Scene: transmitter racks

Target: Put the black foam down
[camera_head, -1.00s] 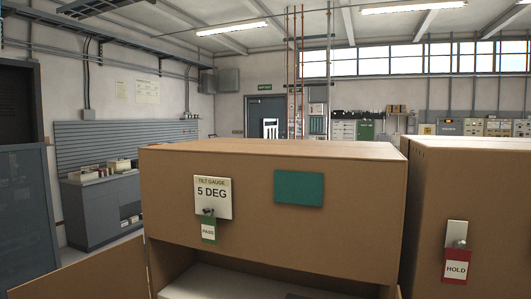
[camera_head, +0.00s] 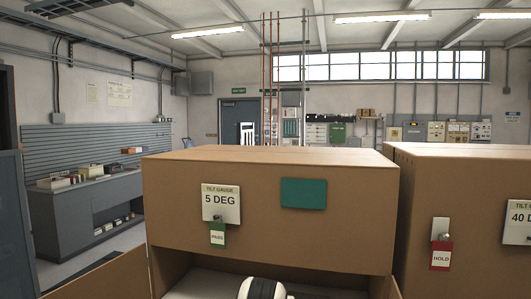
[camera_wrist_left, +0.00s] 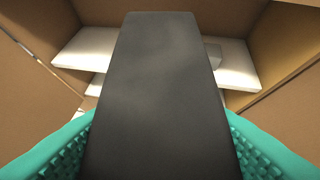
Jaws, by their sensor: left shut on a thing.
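The black foam (camera_wrist_left: 165,75) is a long dark block filling the middle of the left wrist view. My left gripper (camera_wrist_left: 158,140) is shut on it, with teal ribbed pads along both sides. Beyond it are brown carton walls and white foam pieces (camera_wrist_left: 228,64), partly hidden by the block. I cannot tell whether the block touches them. In the head view the black foam is not seen. The open-fronted carton (camera_head: 270,226) there bears a "5 DEG" tilt gauge (camera_head: 221,203), a green PASS tag (camera_head: 217,233) and a teal patch (camera_head: 303,193). My right gripper is not in view.
A second carton (camera_head: 470,185) with a red HOLD tag (camera_head: 441,255) stands close on the right. A carton flap (camera_head: 100,278) spreads out at lower left. A grey bench (camera_head: 90,205) is along the left wall. Floor behind is partly hidden.

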